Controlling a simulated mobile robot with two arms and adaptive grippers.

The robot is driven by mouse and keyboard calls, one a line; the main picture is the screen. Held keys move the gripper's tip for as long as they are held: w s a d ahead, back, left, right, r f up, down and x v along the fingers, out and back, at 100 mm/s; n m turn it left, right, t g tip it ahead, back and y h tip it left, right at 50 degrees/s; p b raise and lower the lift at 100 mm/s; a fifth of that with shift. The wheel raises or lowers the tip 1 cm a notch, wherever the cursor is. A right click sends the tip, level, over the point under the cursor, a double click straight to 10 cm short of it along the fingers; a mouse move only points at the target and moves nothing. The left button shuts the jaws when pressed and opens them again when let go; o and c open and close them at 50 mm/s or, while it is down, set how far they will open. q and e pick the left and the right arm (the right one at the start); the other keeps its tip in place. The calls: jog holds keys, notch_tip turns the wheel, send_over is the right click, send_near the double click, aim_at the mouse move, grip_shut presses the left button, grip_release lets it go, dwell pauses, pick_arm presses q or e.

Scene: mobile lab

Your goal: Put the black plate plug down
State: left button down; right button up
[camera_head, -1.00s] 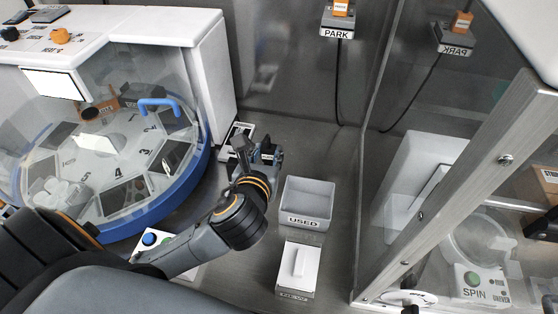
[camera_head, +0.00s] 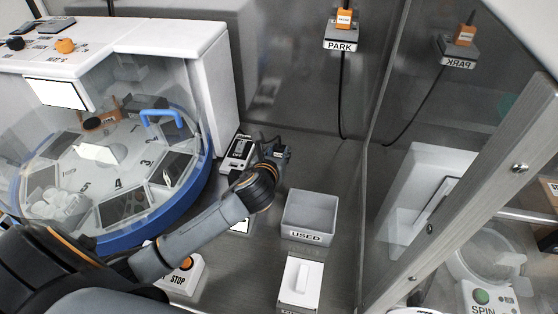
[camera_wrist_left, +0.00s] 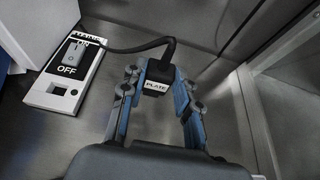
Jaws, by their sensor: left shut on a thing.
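My left gripper (camera_head: 274,149) is shut on the black plate plug (camera_wrist_left: 157,84), which carries a white PLATE label. In the left wrist view the plug sits between the blue fingers of the gripper (camera_wrist_left: 158,92), with its black cable bending up and away to the left. In the head view the plug is mostly hidden by the gripper and too small to make out. The gripper is over the grey bench, just right of a white switch box (camera_head: 237,151). I cannot tell whether the plug touches the bench. My right gripper is not in view.
The switch box, marked ON and OFF, also shows in the left wrist view (camera_wrist_left: 60,94). A grey USED bin (camera_head: 308,238) and a white box (camera_head: 300,283) stand to the right. The domed carousel (camera_head: 118,235) is left. An orange PARK plug (camera_head: 343,19) is at the back wall.

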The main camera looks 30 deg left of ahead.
pick_arm(q)
jog(key=shift+w+a+f, duration=0.15)
jog(key=shift+w+f, duration=0.35)
jog(key=shift+f, duration=0.1)
notch_tip(320, 180, down, 3)
jog(key=shift+w+f, duration=0.1)
jog(key=shift+f, duration=0.1)
jog(key=shift+f, duration=0.55)
jog(key=c, duration=1)
grip_release()
jog(key=shift+r, duration=0.1)
